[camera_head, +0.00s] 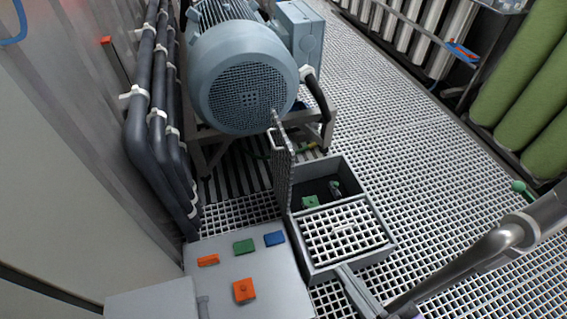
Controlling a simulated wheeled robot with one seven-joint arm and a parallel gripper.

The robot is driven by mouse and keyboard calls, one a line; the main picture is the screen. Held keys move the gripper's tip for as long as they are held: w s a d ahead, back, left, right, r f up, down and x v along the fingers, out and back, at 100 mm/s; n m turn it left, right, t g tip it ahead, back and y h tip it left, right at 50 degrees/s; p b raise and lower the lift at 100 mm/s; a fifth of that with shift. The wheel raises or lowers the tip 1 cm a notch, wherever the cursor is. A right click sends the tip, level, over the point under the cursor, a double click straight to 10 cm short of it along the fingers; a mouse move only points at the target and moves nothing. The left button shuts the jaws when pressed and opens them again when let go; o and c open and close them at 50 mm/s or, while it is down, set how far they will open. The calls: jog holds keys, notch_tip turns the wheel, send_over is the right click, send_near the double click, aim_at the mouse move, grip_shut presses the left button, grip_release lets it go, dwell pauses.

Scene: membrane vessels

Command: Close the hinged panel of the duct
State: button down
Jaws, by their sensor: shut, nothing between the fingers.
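The duct (388,250) is an open-topped grey box set in the grating floor. A pale grid cover (345,232) lies over its near half, and its far half is open. The hinged panel (283,168) is a grid leaf standing about upright at the left edge of the open half. Inside the opening are a green block (310,202) and a small grey fitting (335,187). My gripper (343,272) appears at the bottom, shut and empty, its tip by the duct's near edge and apart from the panel. The panel's hinge is not clear.
A large blue-grey motor (245,85) on a frame stands just beyond the panel. A light bench (215,285) with orange, green and blue blocks is left of the duct. Dark pipes (150,110) run along the left wall.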

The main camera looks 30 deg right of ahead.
jog(key=w+a+f+n+b, duration=0.1)
jog(key=w+f+n+b, duration=0.3)
jog(key=w+f, duration=0.65)
jog(key=w+a+f+n+b, duration=0.25)
jog(key=w+f+b, duration=0.4)
jog(key=w, duration=0.65)
jog(key=w+d+f+n+h+b, duration=0.2)
jog(key=w, duration=0.5)
jog(key=w+d+f+n+h+b, duration=0.1)
jog(key=w+d+f+n, duration=0.15)
jog(key=w, duration=0.45)
jog(key=w+d+f+n+h+b, duration=0.1)
jog(key=w+d+h, duration=0.3)
jog(key=w+d, duration=0.6)
jog(key=shift+w+d+f+g+h+b, duration=0.35)
jog(key=shift+d+b, duration=0.3)
jog(key=shift+d, duration=0.85)
jog(key=shift+s, duration=0.1)
